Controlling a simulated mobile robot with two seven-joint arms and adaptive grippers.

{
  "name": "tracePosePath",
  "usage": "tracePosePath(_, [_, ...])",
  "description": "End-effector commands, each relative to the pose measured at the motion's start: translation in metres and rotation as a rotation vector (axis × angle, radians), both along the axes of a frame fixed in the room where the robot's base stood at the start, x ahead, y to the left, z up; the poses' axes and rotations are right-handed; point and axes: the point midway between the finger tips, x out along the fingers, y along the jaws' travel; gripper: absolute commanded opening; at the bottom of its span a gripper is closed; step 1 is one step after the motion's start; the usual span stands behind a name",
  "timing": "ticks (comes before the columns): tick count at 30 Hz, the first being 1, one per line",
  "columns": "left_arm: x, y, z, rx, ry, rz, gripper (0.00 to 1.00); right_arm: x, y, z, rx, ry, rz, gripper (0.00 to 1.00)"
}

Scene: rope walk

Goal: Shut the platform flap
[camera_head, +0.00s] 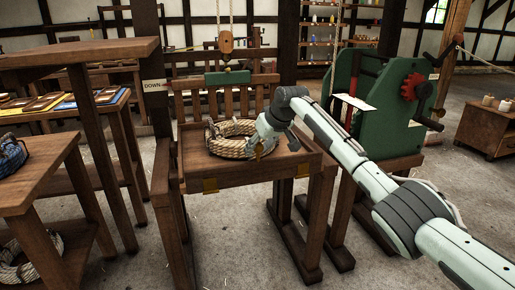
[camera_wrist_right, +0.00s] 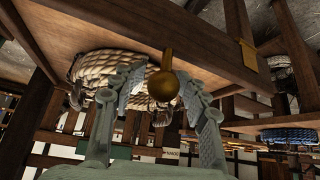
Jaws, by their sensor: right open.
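The platform (camera_head: 197,160) is a brown wooden deck with a slatted back, and a coil of pale rope (camera_head: 229,147) lies on it. Its front board, apparently the flap (camera_head: 240,180), carries two brass fittings; I cannot tell its angle clearly. A brass knob (camera_wrist_right: 163,82) shows in the wrist view on the wood. My right gripper (camera_head: 262,148) is over the platform's front, beside the rope coil. In the wrist view its fingers (camera_wrist_right: 160,92) are apart, one on each side of the knob, without visible grip on it. My left gripper is out of view.
A wooden hoist block (camera_head: 226,43) hangs above the platform. A post at its left bears a DOWN sign (camera_head: 153,86). A green machine with a red gear (camera_head: 417,86) stands to the right. A wooden table (camera_head: 50,165) stands at left. The floor in front is clear.

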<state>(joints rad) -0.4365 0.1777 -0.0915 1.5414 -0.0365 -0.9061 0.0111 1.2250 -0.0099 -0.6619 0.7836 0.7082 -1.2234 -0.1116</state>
Motion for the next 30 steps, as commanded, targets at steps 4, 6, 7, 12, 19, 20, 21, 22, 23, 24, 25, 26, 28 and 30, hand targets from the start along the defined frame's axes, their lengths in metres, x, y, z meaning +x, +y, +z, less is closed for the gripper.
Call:
tracePosePath(4, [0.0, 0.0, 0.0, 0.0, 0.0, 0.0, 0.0, -0.001, 0.001, 0.0, 0.001, 0.001, 0.002, 0.49])
tracePosePath(6, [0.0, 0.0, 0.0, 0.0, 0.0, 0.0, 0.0, -0.001, 0.002, 0.0, 0.002, 0.001, 0.003, 0.49])
tracePosePath(7, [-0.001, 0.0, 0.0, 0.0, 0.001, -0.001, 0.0, -0.001, 0.002, 0.0, 0.002, 0.001, 0.003, 0.49])
tracePosePath(12, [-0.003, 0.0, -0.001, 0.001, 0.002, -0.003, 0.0, -0.004, 0.0, 0.006, 0.002, -0.001, 0.003, 0.49])
tracePosePath(19, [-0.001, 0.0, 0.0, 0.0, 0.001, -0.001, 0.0, -0.024, -0.015, 0.039, 0.002, -0.004, 0.002, 0.49])
tracePosePath(20, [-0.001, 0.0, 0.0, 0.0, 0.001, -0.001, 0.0, -0.027, -0.017, 0.045, 0.001, -0.005, 0.002, 0.49])
tracePosePath(21, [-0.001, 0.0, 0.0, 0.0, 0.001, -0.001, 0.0, -0.032, -0.02, 0.052, 0.002, -0.005, 0.003, 0.49])
tracePosePath(22, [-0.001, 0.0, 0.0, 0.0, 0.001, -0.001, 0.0, -0.035, -0.022, 0.057, 0.001, -0.004, 0.003, 0.49])
tracePosePath(23, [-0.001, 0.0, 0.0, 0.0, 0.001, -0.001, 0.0, -0.038, -0.024, 0.062, 0.002, -0.004, 0.002, 0.49])
tracePosePath(24, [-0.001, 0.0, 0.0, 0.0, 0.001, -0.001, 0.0, -0.042, -0.027, 0.068, 0.002, -0.002, 0.001, 0.49])
tracePosePath(25, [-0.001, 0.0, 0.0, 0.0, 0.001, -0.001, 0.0, -0.045, -0.029, 0.073, 0.002, -0.004, 0.002, 0.49])
tracePosePath(26, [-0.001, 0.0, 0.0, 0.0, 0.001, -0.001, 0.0, -0.048, -0.03, 0.076, 0.001, -0.002, 0.002, 0.49])
tracePosePath(28, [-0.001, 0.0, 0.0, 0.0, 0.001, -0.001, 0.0, -0.053, -0.033, 0.084, 0.001, -0.001, 0.003, 0.49])
tracePosePath(30, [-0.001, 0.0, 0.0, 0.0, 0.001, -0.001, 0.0, -0.056, -0.036, 0.091, 0.002, -0.001, 0.002, 0.49])
